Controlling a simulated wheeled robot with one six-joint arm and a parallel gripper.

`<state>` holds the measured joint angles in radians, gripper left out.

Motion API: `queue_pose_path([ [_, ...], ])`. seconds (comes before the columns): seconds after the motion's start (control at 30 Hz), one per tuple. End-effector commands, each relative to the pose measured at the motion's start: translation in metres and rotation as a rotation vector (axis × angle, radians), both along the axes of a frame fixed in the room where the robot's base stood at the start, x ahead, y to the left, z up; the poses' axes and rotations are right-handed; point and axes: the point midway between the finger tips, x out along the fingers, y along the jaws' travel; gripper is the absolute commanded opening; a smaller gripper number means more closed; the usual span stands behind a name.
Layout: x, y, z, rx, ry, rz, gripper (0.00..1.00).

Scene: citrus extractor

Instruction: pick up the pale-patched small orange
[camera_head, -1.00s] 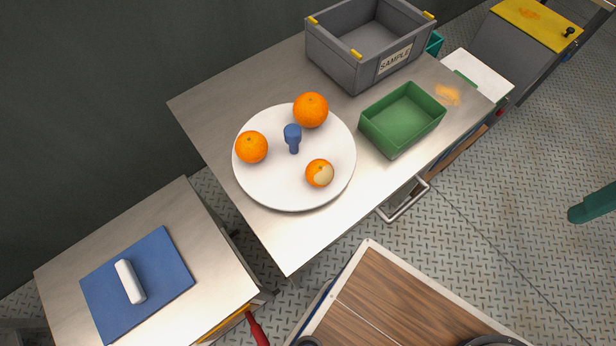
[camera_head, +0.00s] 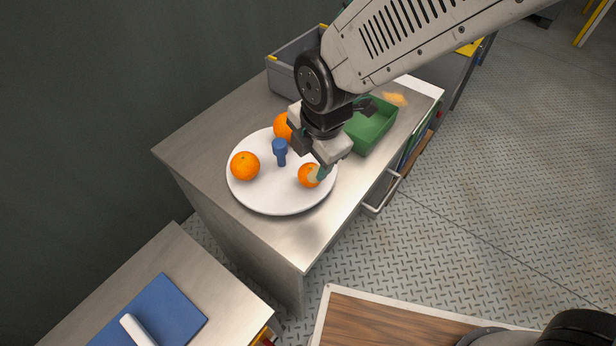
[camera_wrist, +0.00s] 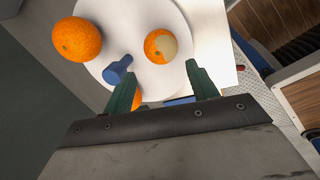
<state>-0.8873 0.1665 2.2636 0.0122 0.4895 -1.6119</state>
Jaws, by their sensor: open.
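The pale-patched small orange (camera_head: 306,174) sits on the right front part of a round white plate (camera_head: 262,203). My gripper (camera_head: 321,172) is just above and beside it, and a green fingertip overlaps it in the head view. In the wrist view, the orange (camera_wrist: 157,45) shows its cream patch and lies ahead of the gap between my open fingers (camera_wrist: 162,80). The gap is empty. I cannot tell whether a finger touches the orange.
The plate also holds a blue peg-like piece (camera_head: 281,150), a plain orange (camera_head: 245,166) at left and another orange (camera_head: 282,127) at the back, partly hidden by my wrist. A green tray (camera_head: 372,130) and grey bin (camera_head: 285,75) stand behind my arm.

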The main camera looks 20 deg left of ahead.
Motion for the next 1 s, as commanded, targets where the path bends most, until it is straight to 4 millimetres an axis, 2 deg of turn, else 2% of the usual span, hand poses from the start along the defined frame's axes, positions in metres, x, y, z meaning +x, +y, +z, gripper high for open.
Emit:
queue_pose_path([
  [0.43,0.013,0.002,-0.059,-0.004,0.005,-0.006,0.58],
  [0.53,0.014,0.004,-0.066,-0.003,0.003,-0.005,0.58],
  [0.77,0.014,0.004,-0.068,-0.002,0.003,-0.006,0.58],
  [0.83,0.014,0.005,-0.068,-0.002,0.003,-0.006,0.44],
  [0.9,0.014,0.004,-0.068,-0.002,0.003,-0.006,0.25],
  [1.0,0.014,0.004,-0.068,-0.002,0.003,-0.006,0.23],
])
